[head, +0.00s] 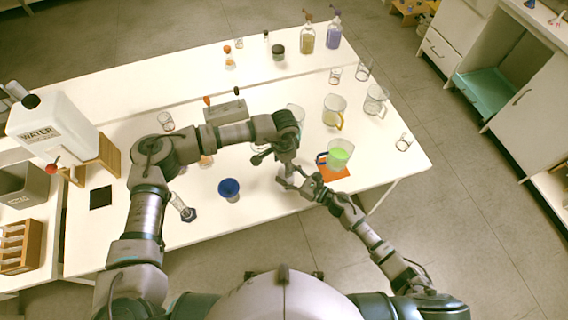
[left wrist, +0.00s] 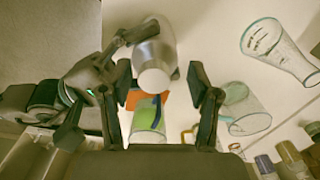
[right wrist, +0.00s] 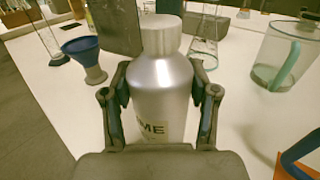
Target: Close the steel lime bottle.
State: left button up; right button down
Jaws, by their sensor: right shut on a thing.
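The steel lime bottle (right wrist: 160,90) stands upright between the fingers of my right gripper (right wrist: 160,98), which is shut on its body. Part of its label, "ME", shows. A wide steel cap (right wrist: 160,34) sits on its top; I cannot tell whether it is tight. The bottle also shows in the left wrist view (left wrist: 153,62), with its capped end toward the camera. My left gripper (left wrist: 160,88) is open, its fingers spread on either side of the cap's line and apart from it. In the head view the bottle is mostly hidden by my grippers.
A jug of green liquid (head: 339,153) stands on an orange mat (head: 333,174) just right of my grippers. A blue funnel (head: 229,188) is to the left. Glass beakers and jugs (head: 334,109) stand behind. The front left of the table is mostly clear.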

pick_arm(q)
jog(key=shift+d, duration=0.1)
pick_arm(e)
jog(key=shift+f, duration=0.15)
pick_arm(q)
jog(key=shift+s+r, duration=0.1)
jog(key=shift+r, duration=2.1)
pick_arm(e)
jog(key=shift+s, duration=0.1)
pick_arm(q)
jog(key=shift+d, duration=0.1)
jog(key=shift+c, duration=0.4)
